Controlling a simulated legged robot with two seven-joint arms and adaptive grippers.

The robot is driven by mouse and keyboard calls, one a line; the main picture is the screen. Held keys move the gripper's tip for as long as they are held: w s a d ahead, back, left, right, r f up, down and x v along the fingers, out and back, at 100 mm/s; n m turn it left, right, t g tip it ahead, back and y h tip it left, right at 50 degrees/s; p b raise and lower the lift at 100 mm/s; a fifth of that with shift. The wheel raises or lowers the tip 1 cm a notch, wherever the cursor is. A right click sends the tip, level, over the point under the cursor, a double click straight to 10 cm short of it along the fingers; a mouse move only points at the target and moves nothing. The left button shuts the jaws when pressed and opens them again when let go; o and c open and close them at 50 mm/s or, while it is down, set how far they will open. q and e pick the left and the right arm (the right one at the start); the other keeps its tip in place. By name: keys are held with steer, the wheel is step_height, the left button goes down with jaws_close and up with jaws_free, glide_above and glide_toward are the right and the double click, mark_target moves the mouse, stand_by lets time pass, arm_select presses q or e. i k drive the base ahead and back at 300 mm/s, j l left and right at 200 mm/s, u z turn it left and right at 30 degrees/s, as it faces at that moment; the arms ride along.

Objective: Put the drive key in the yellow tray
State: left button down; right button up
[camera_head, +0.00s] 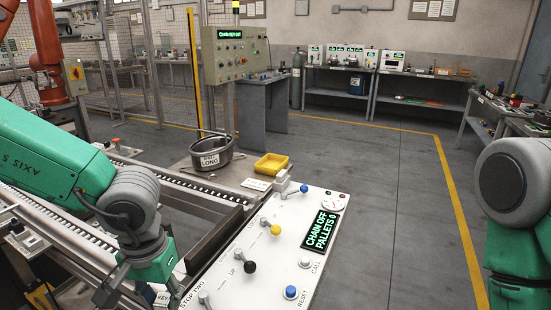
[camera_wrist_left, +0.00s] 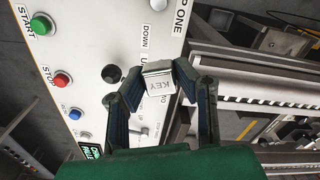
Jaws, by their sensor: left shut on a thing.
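The yellow tray (camera_head: 271,164) sits past the far end of the white control panel and looks empty. My left gripper (camera_head: 150,287) is low at the near left of the panel, well short of the tray. In the left wrist view its two fingers (camera_wrist_left: 159,72) are closed on the drive key, a pale block (camera_wrist_left: 158,86) marked KEY. In the head view the key is mostly hidden by the gripper; only a bit of white marked KEY shows. Only part of my right arm shows, at the right edge; its gripper is out of view.
The white panel (camera_head: 318,272) carries levers with black (camera_head: 250,267), yellow (camera_head: 276,230) and blue knobs, plus buttons. Its display reads CHAIN OFF, PALLETS 0. A dark pot (camera_head: 211,160) marked LONG stands left of the tray. A roller conveyor (camera_head: 190,183) runs left of the panel.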

mark_target(272, 164)
steer(key=i+l, duration=0.45)
steer(key=i, duration=0.25)
steer(key=i+l+u, duration=0.1)
steer(key=i+l, duration=0.4)
steer(key=i, duration=0.25)
steer(key=i+l, duration=0.5)
steer(key=i, duration=0.15)
steer(key=i+l, duration=0.55)
steer(key=i, duration=0.15)
steer(key=i+l+u, duration=0.1)
steer(key=u, duration=1.25)
steer(key=i+l, duration=0.1)
